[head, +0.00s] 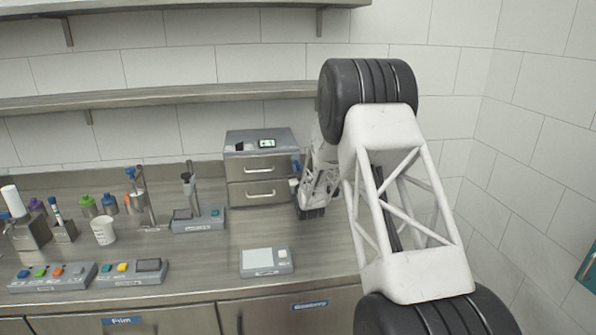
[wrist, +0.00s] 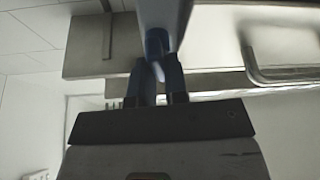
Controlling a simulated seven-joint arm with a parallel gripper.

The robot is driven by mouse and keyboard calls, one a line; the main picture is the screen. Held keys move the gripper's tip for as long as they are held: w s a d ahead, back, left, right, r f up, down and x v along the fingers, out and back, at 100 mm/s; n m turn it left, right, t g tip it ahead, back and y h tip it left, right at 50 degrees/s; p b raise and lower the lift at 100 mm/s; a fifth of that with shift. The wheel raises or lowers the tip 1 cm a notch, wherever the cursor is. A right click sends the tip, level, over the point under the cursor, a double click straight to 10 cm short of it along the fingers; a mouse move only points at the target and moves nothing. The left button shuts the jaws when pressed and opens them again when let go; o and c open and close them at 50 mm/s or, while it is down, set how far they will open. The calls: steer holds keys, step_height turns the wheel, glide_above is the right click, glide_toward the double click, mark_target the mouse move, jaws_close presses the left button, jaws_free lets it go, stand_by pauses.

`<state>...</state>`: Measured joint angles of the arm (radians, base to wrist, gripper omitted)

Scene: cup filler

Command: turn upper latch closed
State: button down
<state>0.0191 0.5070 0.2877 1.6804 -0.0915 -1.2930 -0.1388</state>
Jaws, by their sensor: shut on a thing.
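A grey two-drawer cabinet (head: 258,168) stands at the back of the counter; both drawers look shut. My gripper (wrist: 158,45) is at the cabinet's right side, mostly hidden by my arm in the head view. In the wrist view its two blue fingers are closed together on a smooth blue-grey piece (wrist: 163,14), which looks like the upper latch. The latch's far end and angle are cut off by the frame. In the head view a small blue part (head: 296,166) shows at the cabinet's right edge; I cannot tell whether it is latch or finger.
A drawer handle (wrist: 262,76) lies right of the fingers in the wrist view. A scale-like device (head: 266,261) sits in front of the cabinet. A stand device (head: 198,218), a white cup (head: 103,231) and button boxes (head: 52,276) are to the left. A shelf (head: 180,95) runs above.

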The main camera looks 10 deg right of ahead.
steer(key=n+y, duration=0.1)
steer(key=n, duration=0.2)
steer(key=n+g+y, duration=0.1)
steer(key=n+y, duration=0.1)
steer(key=n, duration=0.1)
steer(key=n+y, duration=0.1)
steer(key=n, duration=0.1)
steer(key=n+g, duration=0.1)
steer(key=n, duration=0.2)
steer(key=shift+g+y, duration=0.3)
steer(key=shift+y, duration=0.1)
steer(key=n+g, duration=0.1)
steer(key=n, duration=0.4)
steer(key=shift+r+g+y, duration=0.1)
steer(key=shift+g+y, duration=0.3)
steer(key=shift+n+g, duration=0.7)
steer(key=shift+n, duration=0.9)
steer(key=c, duration=1.1)
jaws_free()
steer(key=shift+c, duration=0.2)
steer(key=shift+s+d, duration=0.1)
